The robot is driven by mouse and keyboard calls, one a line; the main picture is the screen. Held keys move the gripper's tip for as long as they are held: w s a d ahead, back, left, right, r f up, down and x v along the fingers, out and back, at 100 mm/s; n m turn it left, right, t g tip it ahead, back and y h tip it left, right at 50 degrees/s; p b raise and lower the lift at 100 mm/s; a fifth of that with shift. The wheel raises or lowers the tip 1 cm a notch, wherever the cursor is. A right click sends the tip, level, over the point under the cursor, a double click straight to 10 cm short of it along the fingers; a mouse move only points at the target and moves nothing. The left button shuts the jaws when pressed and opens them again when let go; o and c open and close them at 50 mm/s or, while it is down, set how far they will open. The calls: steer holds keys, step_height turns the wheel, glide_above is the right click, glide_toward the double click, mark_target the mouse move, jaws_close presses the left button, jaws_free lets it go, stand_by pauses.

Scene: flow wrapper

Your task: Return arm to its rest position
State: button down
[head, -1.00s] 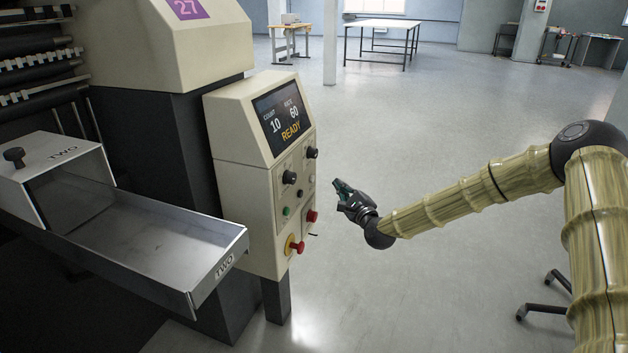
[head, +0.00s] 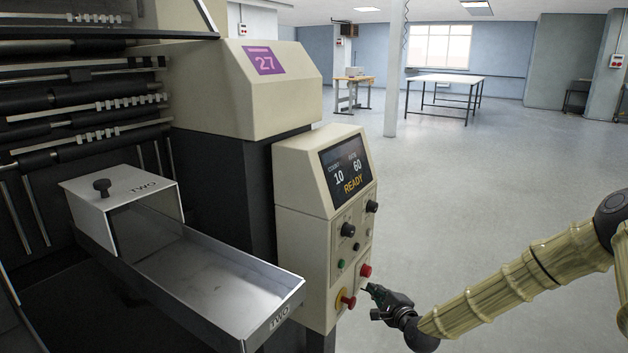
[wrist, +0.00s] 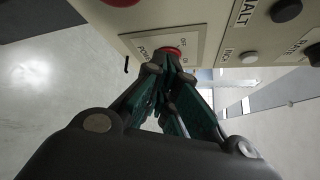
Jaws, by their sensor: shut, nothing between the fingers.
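My gripper (head: 372,289) is at the lower right edge of the cream control panel (head: 308,190) in the head view, just below its red button (head: 365,270). In the wrist view the gripper (wrist: 172,62) has its green-padded fingers drawn together at the tips, with nothing held. The tips overlap the picture of a red power switch (wrist: 172,50) on a small labelled plate. I cannot tell whether they touch it. My arm reaches in from the right. The panel's screen (head: 346,172) reads count 10, rate 60, READY.
A metal tray (head: 285,293) marked TWO juts out left of the panel. A red knob on a yellow base (head: 346,300) sticks out low on the panel. The floor (head: 470,190) to the right is open. Tables (head: 445,79) stand far back.

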steer(key=s+a+f+n+g, duration=0.3)
steer(key=s+f+n+g, duration=0.15)
steer(key=s+f, duration=0.7)
steer(key=s+a+f+n+g, duration=0.5)
steer(key=s+f, duration=0.4)
steer(key=s, duration=0.6)
steer(key=s+d+f+n+g+h, duration=0.1)
steer(key=s+d+f+n+g, duration=0.15)
steer(key=s, duration=0.65)
steer(key=s+d+f+n+g+h, duration=0.1)
steer(key=s+d+n, duration=0.2)
steer(key=s, duration=0.5)
steer(key=s+d+f+n+g+h, duration=0.1)
steer(key=s+d+n+h, duration=0.15)
steer(key=s, duration=0.65)
step_height(320, 180, up, 29)
steer(key=s+d+n+g+p, duration=0.1)
steer(key=s+n+p, duration=0.1)
steer(key=p, duration=2.6)
steer(key=shift+s+d+p, duration=0.2)
steer(key=shift+s+p, duration=0.15)
steer(key=shift+s, duration=0.05)
